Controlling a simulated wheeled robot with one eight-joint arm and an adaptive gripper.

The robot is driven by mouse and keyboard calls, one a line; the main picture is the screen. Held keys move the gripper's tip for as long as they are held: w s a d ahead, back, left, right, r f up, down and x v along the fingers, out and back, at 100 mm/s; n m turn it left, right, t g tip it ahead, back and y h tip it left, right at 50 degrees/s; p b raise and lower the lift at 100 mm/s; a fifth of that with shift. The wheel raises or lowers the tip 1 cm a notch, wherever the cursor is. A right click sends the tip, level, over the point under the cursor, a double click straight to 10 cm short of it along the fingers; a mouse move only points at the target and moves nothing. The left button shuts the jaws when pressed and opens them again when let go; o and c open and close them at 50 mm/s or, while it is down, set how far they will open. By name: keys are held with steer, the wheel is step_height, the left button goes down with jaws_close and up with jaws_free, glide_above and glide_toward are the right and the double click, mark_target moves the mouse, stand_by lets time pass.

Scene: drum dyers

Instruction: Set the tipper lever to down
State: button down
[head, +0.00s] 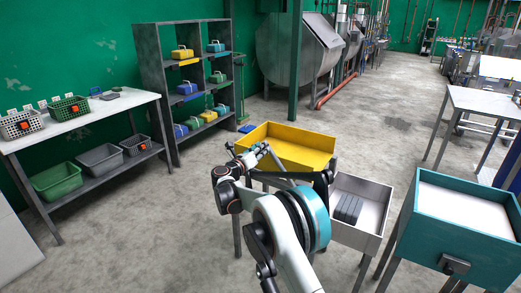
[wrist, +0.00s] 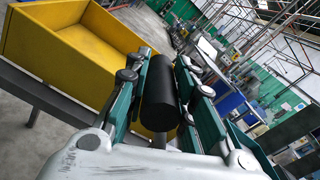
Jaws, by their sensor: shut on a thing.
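The yellow tipper tray (head: 284,140) stands on legs in the middle of the head view. It also fills the upper left of the wrist view (wrist: 70,45). My gripper (head: 263,152) is at the near left side of this tray. In the wrist view my gripper (wrist: 168,85) has its teal fingers closed on both sides of a black cylinder, the grip of the tipper lever (wrist: 159,92). The lever's shaft and pivot are mostly hidden behind my gripper and arm, so its exact angle cannot be told.
A white-lined grey tray (head: 375,196) with dark bars and a teal bin (head: 465,215) stand to the right. A shelf (head: 157,95) and a table with baskets (head: 85,123) stand left. The floor between table and tipper is clear.

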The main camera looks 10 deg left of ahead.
steer(key=shift+a, duration=0.15)
steer(key=c, duration=1.5)
jaws_free()
steer(key=shift+o, duration=0.8)
steer(key=shift+f, duration=0.1)
steer(key=shift+w+a+f, duration=0.1)
steer(key=shift+w+a, duration=0.05)
steer(key=shift+s, duration=0.2)
steer(key=v, duration=1.1)
steer(key=shift+s, duration=0.4)
